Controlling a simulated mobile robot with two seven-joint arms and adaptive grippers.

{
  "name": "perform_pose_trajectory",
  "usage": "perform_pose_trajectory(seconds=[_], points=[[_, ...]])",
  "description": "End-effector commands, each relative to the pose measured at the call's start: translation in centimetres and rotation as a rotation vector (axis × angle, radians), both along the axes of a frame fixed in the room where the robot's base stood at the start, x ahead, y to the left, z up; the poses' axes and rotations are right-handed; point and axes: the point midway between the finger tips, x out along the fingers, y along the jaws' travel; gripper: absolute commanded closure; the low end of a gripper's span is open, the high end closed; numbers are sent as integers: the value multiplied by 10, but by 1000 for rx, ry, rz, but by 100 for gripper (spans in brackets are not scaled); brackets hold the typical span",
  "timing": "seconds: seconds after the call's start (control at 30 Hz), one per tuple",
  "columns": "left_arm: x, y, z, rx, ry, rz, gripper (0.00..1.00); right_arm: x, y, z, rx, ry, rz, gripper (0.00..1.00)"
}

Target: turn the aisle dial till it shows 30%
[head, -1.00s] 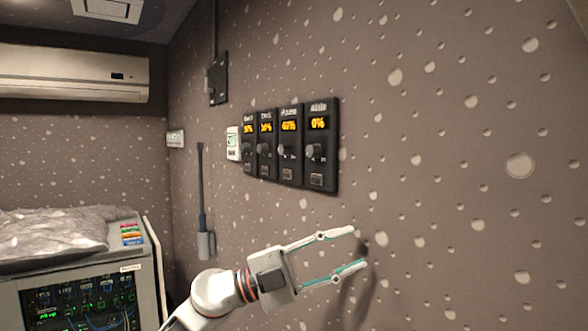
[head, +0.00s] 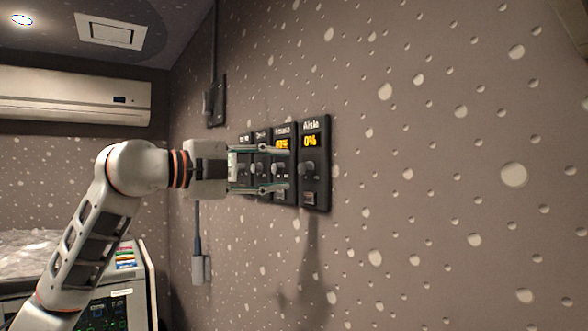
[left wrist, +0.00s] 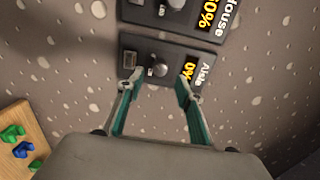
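The aisle dial (head: 306,168) is a dark knob on the rightmost black panel, labelled Aisle, on the wall. Its yellow display (head: 310,141) reads 0%. In the left wrist view the knob (left wrist: 158,70) lies between the fingertips, a little beyond them. My left gripper (head: 288,170) is open and empty, its two fingers pointing at the panel. In the head view its fingers overlap the House panel (head: 282,132), just left of the aisle knob. I cannot tell whether a fingertip touches the panel. My right gripper is in neither view.
More dimmer panels stand in a row left of the aisle one, partly hidden by my left gripper. A switch box (head: 216,102) is on the wall above. The wall right of the panels is clear. A wooden board with green and blue pieces (left wrist: 20,150) shows in the left wrist view.

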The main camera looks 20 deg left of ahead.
Motion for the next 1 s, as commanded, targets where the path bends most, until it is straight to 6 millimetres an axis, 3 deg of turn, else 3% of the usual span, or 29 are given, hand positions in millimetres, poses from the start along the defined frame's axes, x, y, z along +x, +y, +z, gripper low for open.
perform_pose_trajectory(seconds=[0.3,0.67,0.7,0.83,1.0], points=[[33,-27,2,0,-3,-2,64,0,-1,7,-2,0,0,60],[40,-31,1,0,-3,-1,64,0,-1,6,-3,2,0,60],[40,-31,1,0,-3,-1,66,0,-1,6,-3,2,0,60],[40,-31,0,0,-3,-1,100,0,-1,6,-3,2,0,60],[40,-31,1,1,-3,-1,100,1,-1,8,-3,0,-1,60]])
